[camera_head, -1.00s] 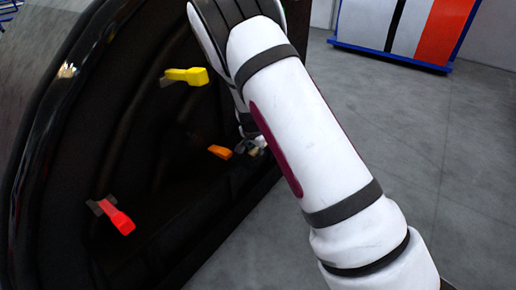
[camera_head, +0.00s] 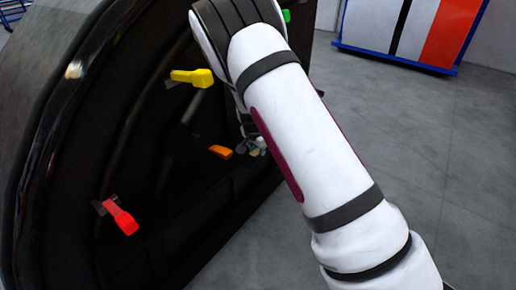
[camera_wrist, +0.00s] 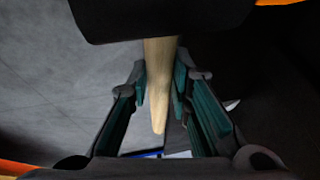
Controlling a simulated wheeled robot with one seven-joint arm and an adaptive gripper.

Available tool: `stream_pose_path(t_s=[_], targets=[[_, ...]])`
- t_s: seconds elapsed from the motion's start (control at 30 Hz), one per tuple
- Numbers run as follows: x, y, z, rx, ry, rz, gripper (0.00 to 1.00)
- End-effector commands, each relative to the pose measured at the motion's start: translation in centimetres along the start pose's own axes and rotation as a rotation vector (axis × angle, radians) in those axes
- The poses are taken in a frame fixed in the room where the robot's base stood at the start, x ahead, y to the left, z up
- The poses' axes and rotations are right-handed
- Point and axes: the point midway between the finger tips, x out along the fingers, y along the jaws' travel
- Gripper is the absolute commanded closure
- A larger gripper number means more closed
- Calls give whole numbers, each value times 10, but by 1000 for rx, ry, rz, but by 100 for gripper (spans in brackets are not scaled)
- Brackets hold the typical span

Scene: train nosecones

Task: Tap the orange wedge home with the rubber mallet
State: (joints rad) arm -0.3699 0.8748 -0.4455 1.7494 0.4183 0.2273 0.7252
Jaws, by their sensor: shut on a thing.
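The orange wedge (camera_head: 220,152) sits low on the dark inside of the black nosecone shell in the head view, just left of my gripper (camera_head: 251,143). My forearm partly hides the gripper there. In the wrist view my gripper (camera_wrist: 165,103) has its teal-padded fingers on both sides of the mallet's pale wooden handle (camera_wrist: 158,85). The mallet's dark head (camera_wrist: 160,18) lies across the top of that view. An orange patch shows at its top right corner; I cannot tell for sure that it is the wedge. Mallet and wedge appear apart in the head view, but contact is unclear.
A yellow wedge (camera_head: 192,78) and a red wedge (camera_head: 120,217) stick out of the black shell (camera_head: 60,150). A bit of green (camera_head: 287,15) shows beside my arm. A striped panel (camera_head: 405,32) stands at the back right. The grey floor (camera_head: 420,150) is clear.

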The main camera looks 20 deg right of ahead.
Motion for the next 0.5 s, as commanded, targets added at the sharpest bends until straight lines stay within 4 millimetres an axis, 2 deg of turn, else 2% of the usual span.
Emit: stream_pose_path(t_s=[0.5], targets=[[-43, 3, -18, 0, 2, -2, 100]])
